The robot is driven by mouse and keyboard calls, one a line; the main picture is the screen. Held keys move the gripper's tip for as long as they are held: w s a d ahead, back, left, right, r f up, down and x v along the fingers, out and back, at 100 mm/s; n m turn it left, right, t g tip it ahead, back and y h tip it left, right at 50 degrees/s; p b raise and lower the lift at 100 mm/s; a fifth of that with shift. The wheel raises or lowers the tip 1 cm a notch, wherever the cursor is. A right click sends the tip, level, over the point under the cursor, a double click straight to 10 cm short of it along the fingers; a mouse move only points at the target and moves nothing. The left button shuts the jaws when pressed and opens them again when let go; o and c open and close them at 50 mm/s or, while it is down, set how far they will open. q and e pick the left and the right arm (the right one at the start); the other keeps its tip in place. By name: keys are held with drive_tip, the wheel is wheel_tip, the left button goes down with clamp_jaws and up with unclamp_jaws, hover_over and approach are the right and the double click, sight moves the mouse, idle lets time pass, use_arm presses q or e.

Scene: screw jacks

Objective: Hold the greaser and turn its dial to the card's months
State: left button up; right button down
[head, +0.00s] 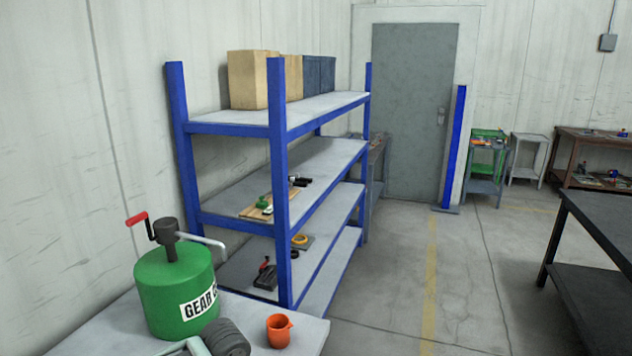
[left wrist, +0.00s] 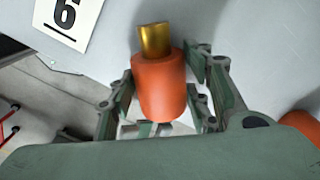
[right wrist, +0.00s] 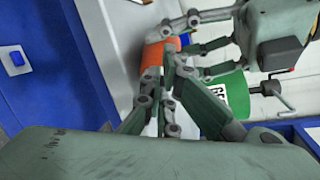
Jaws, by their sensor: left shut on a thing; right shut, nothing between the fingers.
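The greaser (left wrist: 160,88) is an orange cylinder with a brass-coloured end, and it shows in the left wrist view. My left gripper (left wrist: 161,76) is shut on it, one finger on each side. A white card (left wrist: 68,17) with a black "6" lies at the top left of that view. In the right wrist view the greaser's orange body (right wrist: 153,55) shows just past the tips of my right gripper (right wrist: 167,72). The right gripper is shut and empty; whether it touches the greaser I cannot tell. Dial marks are not visible.
A blue-framed shelf rack (head: 280,200) stands behind. Floor to the right is open, before a dark table (head: 600,230).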

drive_tip(key=shift+w+a+f, duration=0.1)
drive_tip(key=shift+w+f, duration=0.1)
drive_tip(key=shift+w, duration=0.25)
idle(0.7)
drive_tip(key=shift+w+r, duration=0.15)
drive_tip(key=shift+r, duration=0.05)
idle(0.4)
drive_tip(key=w+d, duration=0.1)
drive_tip(key=d, duration=0.5)
idle(0.6)
drive_tip(key=shift+w+r, duration=0.1)
drive_tip(key=s+a, duration=0.2)
drive_tip(key=a, duration=0.4)
drive_tip(key=shift+r, duration=0.2)
